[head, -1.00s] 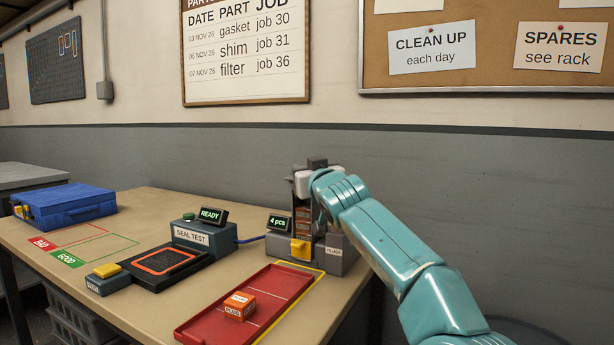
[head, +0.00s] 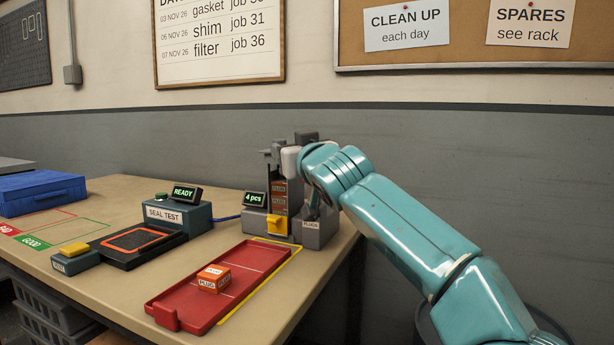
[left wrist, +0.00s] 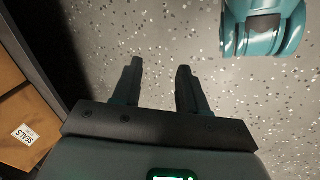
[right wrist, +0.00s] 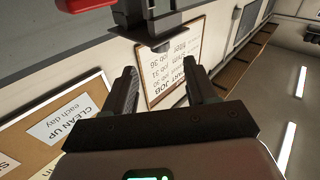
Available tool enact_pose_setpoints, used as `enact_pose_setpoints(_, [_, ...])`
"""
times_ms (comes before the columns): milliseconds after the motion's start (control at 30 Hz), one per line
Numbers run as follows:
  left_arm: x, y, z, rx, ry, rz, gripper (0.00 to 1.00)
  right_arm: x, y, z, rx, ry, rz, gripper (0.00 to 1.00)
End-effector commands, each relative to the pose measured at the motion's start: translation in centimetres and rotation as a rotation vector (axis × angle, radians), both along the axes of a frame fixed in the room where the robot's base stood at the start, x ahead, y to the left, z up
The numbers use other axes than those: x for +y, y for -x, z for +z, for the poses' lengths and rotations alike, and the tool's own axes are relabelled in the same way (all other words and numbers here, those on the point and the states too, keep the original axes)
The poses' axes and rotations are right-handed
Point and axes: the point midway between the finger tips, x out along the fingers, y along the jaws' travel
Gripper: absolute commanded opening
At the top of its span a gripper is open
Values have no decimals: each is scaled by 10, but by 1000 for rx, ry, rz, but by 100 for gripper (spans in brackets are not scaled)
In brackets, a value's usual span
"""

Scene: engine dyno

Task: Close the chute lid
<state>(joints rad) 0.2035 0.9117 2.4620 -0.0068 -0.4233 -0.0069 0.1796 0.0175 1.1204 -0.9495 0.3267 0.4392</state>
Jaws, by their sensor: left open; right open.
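The plug chute (head: 280,193) stands at the back right of the bench, a grey tower with a stack of orange plug boxes in its front and a yellow piece low down. My right gripper (head: 282,157) is at the top of the tower, on its right side, partly hiding it. I cannot clearly make out the lid or its angle. In the right wrist view my right gripper (right wrist: 159,80) is open and empty, with a dark bracket-like part (right wrist: 152,28) just beyond its fingertips. My left gripper (left wrist: 156,78) is open and empty above the speckled floor.
A red tray (head: 185,312) with an orange plug box (head: 213,278) lies before the chute. Left of it are the seal test unit (head: 178,217), a dark pad (head: 140,247) and a blue case (head: 40,192). A box labelled SEALS (left wrist: 25,133) shows in the left wrist view.

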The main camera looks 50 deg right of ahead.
Motion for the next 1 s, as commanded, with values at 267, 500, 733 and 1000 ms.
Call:
enact_pose_setpoints(267, [3,-15,-21,-51,-10,7,43,32,58,-5,-2,1,2,57])
enact_pose_setpoints(500, [3,-15,-18,-50,-10,6,43,42,77,-5,-1,0,0,57])
enact_pose_setpoints(733, [3,-14,-18,-49,-9,6,43,42,78,-5,-1,0,-1,57])
enact_pose_setpoints(1000, [3,-14,-18,-49,-9,6,43,42,78,-5,-1,0,0,57])
